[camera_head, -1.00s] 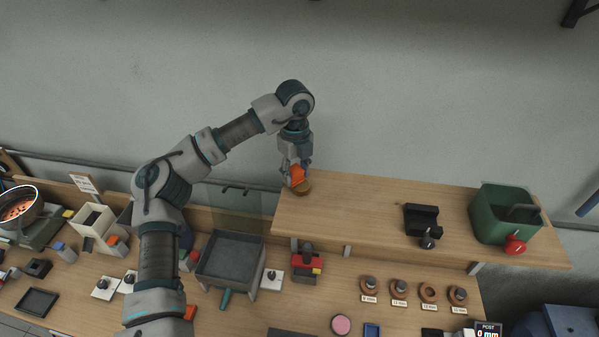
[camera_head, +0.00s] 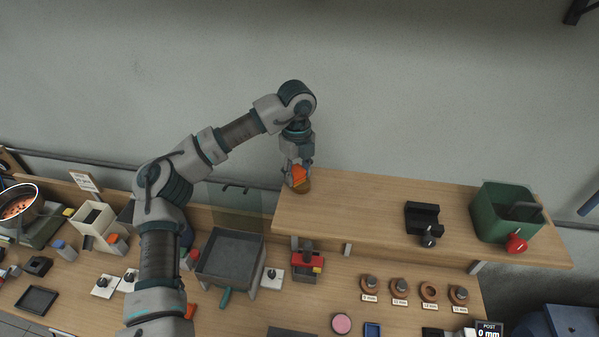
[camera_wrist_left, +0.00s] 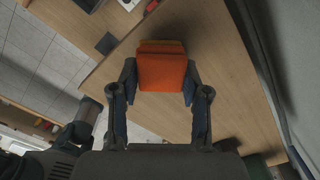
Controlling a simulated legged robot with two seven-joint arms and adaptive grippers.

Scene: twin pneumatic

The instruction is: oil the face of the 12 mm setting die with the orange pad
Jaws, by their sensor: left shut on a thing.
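My left gripper (camera_head: 298,172) is shut on the orange pad (camera_head: 299,175), over the left end of the raised wooden shelf. In the left wrist view the orange pad (camera_wrist_left: 163,73) sits between the two fingers, with a tan edge at its far side. A brownish piece (camera_head: 303,187) shows just under the pad; I cannot tell whether it is part of the pad. Several copper-coloured round pieces with labels, seemingly the setting dies (camera_head: 399,285), stand on the bench below the shelf. The labels are too small to read surely. My right gripper is not in view.
The shelf (camera_head: 350,200) carries a black block (camera_head: 422,217) and a green bin (camera_head: 503,213) at its right. On the bench are a grey tray (camera_head: 230,258), a red-and-black device (camera_head: 307,262) and a pink disc (camera_head: 341,323). The shelf's middle is clear.

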